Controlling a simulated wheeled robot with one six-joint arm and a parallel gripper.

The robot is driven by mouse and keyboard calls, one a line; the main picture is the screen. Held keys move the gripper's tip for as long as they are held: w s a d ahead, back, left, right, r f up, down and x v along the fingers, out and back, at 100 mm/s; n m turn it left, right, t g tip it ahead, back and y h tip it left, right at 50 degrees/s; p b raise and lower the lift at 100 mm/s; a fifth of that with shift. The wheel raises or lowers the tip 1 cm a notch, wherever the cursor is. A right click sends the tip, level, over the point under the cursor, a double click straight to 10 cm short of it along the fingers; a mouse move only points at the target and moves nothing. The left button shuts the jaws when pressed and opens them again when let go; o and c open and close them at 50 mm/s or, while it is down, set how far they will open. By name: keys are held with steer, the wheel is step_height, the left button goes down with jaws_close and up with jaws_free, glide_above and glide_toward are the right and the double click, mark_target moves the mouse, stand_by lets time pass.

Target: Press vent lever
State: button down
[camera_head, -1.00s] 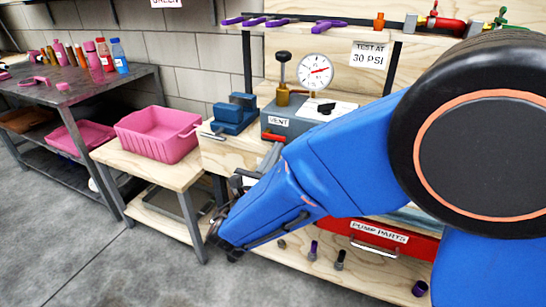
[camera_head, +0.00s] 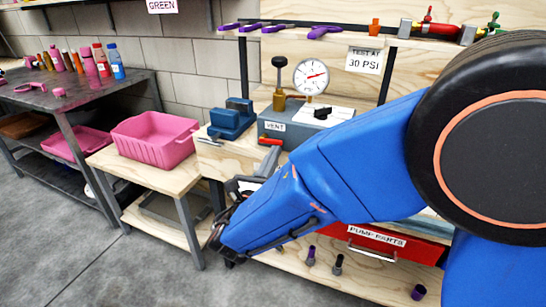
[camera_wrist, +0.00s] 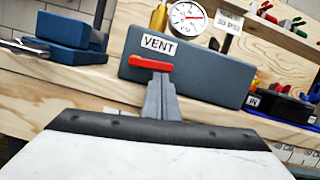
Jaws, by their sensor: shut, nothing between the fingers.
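The red vent lever (camera_head: 270,141) sticks out from the front of a blue-grey box (camera_head: 290,128), beside a white VENT label (camera_head: 275,126). In the wrist view the lever (camera_wrist: 150,64) lies just beyond my gripper's tips, below the VENT label (camera_wrist: 159,44). My gripper (camera_wrist: 160,82) is shut and empty, its grey fingers pointing up at the lever. The tips overlap the lever's lower edge in the picture; I cannot tell whether they touch. In the head view my blue arm reaches from the right, and my gripper (camera_head: 268,158) is partly hidden, just below the lever.
A pressure gauge (camera_head: 311,76) and a black-knobbed brass handle (camera_head: 279,82) stand by the box. A blue vise-like block (camera_head: 232,119) sits to its left. A pink bin (camera_head: 155,140) is on a lower table. A red PUMP PARTS drawer (camera_head: 420,251) is below the bench.

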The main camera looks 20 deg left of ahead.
steer(key=n, duration=0.1)
steer(key=r+n, duration=0.1)
steer(key=shift+d+n+y, duration=0.2)
steer(key=shift+n+y, duration=0.2)
steer(key=n, duration=0.1)
steer(key=r+n+y, duration=0.1)
steer(key=n, duration=0.2)
steer(key=shift+r+n+g, duration=0.3)
steer(key=shift+r, duration=0.1)
steer(key=r+n, duration=0.1)
steer(key=n, duration=0.1)
steer(key=n+y, duration=0.1)
steer(key=n, duration=0.1)
steer(key=shift+a+r+g, duration=0.15)
steer(key=shift+r+g, duration=0.2)
steer(key=shift+g, duration=0.05)
steer(key=n, duration=0.1)
steer(key=r+n+y, duration=0.1)
steer(key=shift+a+n+g, duration=0.25)
steer(key=shift+n+g, duration=0.05)
steer(key=shift+n, duration=0.1)
steer(key=shift+f, duration=0.1)
